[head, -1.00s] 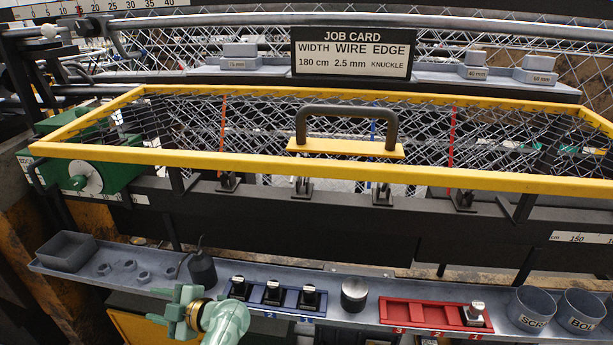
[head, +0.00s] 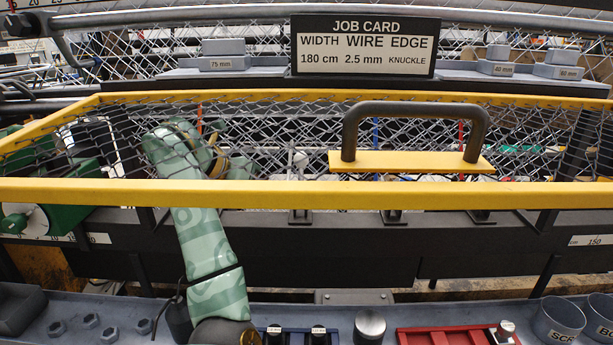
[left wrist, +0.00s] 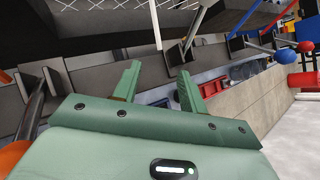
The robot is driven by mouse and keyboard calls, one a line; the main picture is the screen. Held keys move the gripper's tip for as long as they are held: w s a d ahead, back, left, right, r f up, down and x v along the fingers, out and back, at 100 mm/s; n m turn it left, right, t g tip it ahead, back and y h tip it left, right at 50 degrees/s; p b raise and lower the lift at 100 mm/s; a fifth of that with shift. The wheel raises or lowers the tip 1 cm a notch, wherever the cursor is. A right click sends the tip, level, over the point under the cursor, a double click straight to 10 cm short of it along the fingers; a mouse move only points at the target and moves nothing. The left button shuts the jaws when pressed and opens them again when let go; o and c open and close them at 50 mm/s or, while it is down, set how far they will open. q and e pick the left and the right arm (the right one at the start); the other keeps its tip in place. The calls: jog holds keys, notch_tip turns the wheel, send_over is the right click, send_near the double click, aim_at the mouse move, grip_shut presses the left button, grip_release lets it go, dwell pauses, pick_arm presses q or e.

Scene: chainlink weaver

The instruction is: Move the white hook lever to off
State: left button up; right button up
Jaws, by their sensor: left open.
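My left gripper (head: 238,166) is behind the yellow-framed mesh guard (head: 260,194), left of its handle; mesh and rail partly cover it. In the left wrist view its green jaws (left wrist: 160,72) are open with nothing between them. A pale ball (head: 299,159), probably the white hook lever's knob, shows through the mesh right of the gripper, apart from it. My right gripper is not in view.
The guard's black handle (head: 415,108) stands right of my arm. A grey tray (head: 120,305) runs along the front.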

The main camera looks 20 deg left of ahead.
pick_arm(q)
jog(key=shift+w+d+r, duration=0.2)
jog(key=shift+w, duration=0.1)
jog(key=w+d+b, duration=0.6)
jog(key=w+b, duration=0.1)
jog(key=w, duration=0.4)
jog(key=shift+d+f, duration=0.2)
jog(key=shift+f, duration=0.1)
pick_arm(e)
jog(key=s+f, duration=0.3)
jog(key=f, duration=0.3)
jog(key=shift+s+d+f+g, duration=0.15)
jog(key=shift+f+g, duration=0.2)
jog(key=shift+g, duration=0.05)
pick_arm(q)
jog(key=shift+s, duration=0.1)
jog(key=shift+c, duration=0.9)
grip_shut()
jog(key=shift+a, duration=0.1)
